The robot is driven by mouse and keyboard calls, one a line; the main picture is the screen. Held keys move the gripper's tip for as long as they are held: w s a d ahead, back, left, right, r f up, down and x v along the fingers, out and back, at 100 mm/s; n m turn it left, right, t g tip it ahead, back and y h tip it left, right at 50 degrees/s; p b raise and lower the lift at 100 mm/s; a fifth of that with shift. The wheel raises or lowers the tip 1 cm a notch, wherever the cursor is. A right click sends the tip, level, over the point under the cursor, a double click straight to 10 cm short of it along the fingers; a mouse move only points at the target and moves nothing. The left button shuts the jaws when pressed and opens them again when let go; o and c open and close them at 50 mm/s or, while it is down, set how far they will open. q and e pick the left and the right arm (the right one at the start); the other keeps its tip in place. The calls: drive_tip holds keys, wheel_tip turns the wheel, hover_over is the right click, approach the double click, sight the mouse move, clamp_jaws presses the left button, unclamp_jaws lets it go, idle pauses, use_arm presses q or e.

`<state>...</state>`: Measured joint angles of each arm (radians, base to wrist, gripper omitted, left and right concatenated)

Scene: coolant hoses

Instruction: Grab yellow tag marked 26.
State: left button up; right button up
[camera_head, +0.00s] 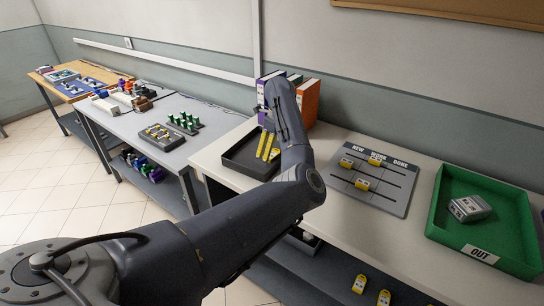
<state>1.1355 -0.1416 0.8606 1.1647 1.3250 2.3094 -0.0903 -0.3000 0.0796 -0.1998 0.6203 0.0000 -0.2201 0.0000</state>
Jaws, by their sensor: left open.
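Yellow tags lie in several places, and no number is legible from here. Two long yellow pieces (264,146) show in the black tray (240,160), partly behind my left arm; I cannot tell whether they are tags. Small yellow tags (362,185) sit on the grey board with several slots. Two more yellow tags (359,284) are low at the bottom, on the lower shelf. My left gripper (269,124) is open above the black tray, mostly hidden by my own wrist. My right gripper is not in view.
The grey board (398,203) lies on the white table, headed with words including "WORK" and "DONE". A green tray (437,215) marked "OUT" holds a grey block (469,208). Binders (308,100) stand behind my wrist. Other tables with parts stand at left.

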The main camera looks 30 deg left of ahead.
use_arm(q)
drive_tip(key=shift+a+f, duration=0.15)
drive_tip(key=shift+f, duration=1.05)
drive_tip(key=c, duration=1.2)
